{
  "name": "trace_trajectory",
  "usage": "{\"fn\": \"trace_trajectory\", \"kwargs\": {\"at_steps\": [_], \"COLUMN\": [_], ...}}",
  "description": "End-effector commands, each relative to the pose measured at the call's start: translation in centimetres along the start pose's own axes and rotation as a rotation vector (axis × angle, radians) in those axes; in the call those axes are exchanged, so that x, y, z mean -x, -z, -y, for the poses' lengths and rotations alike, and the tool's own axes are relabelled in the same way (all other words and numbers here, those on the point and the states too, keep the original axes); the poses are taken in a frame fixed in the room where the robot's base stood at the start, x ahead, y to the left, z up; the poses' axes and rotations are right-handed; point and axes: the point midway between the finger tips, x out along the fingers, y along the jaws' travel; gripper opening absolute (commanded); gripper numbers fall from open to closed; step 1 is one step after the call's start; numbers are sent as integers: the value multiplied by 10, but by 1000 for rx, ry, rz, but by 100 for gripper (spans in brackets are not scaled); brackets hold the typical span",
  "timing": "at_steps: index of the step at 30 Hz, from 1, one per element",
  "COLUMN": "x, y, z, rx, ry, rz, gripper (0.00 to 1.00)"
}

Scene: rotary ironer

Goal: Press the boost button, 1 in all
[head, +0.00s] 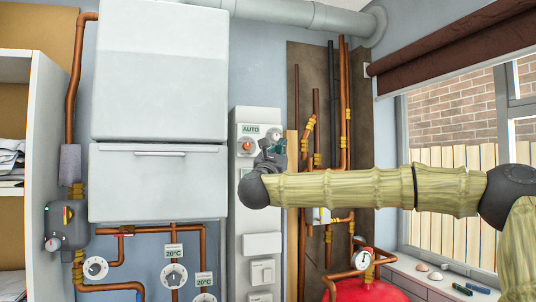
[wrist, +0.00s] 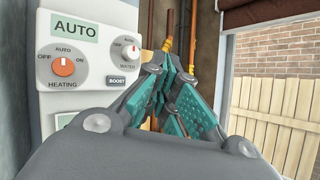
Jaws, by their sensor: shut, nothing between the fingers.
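The boost button (wrist: 117,81) is a small dark, labelled rectangle on the white control panel (wrist: 88,20). It sits right of the heating knob and below the water knob. My gripper (wrist: 172,68) is shut and empty. In the wrist view its teal fingertips are to the right of the button, in front of the panel's right edge. The head view shows my gripper (head: 272,149) in front of the upper panel. There it hides the button, and I cannot tell the gap to the panel.
Copper pipes (head: 344,100) run right of the panel. A white boiler (head: 160,80) hangs left. A window (head: 455,150) is at right.

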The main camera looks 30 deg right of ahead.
Motion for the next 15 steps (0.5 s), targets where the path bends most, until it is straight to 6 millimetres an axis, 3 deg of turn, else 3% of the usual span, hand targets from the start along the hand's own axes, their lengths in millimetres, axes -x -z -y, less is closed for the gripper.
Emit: {"fn": "trace_trajectory", "kwargs": {"at_steps": [15], "x": [-35], "y": [20], "z": [-29], "rx": [1], "ry": [-3], "rz": [0], "gripper": [0]}}
